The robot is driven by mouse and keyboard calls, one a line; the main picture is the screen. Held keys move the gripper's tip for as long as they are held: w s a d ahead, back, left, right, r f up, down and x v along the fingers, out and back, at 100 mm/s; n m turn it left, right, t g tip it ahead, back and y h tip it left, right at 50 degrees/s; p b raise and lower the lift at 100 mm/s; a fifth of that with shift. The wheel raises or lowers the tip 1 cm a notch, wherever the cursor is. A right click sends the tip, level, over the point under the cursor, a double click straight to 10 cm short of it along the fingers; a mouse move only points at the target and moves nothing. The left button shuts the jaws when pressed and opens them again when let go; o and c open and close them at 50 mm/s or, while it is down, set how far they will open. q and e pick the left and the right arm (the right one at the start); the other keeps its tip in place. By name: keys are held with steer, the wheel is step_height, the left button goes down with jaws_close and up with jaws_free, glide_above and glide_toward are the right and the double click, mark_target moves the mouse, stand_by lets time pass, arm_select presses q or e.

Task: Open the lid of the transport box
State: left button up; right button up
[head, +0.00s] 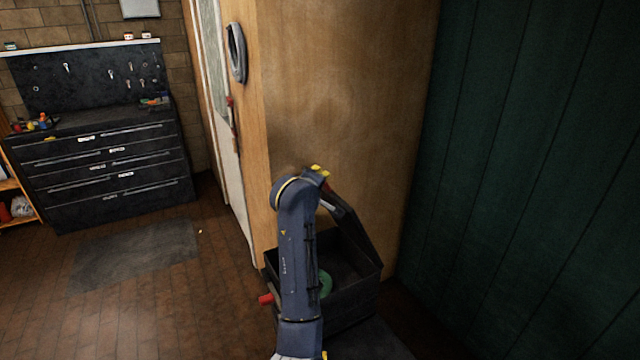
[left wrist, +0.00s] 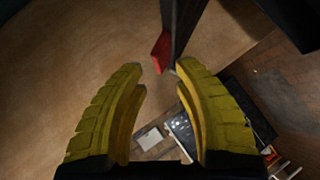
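The transport box (head: 345,312) is a dark open-topped box on the floor against the wooden cabinet. Its dark lid (head: 357,228) stands raised and tilted at the box's right side, so the inside shows, with a green round thing (head: 325,284) in it. My left gripper (head: 319,171) is above the box near the lid's upper end. In the left wrist view its yellow fingers (left wrist: 160,68) are apart with nothing seen between them. A red handle (left wrist: 160,53) on a dark panel, apparently the lid (left wrist: 182,22), is just beyond the fingertips. My right gripper is not in view.
The wooden cabinet (head: 345,90) rises directly behind the box. A green panelled wall (head: 530,150) is close on the right. A red grip (head: 266,298) sticks out at the box's left. Open floor (head: 190,310) lies left, before a black drawer unit (head: 100,170).

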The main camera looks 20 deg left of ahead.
arm_select(q)
steer(key=shift+v, duration=0.95)
steer(key=shift+a, duration=0.15)
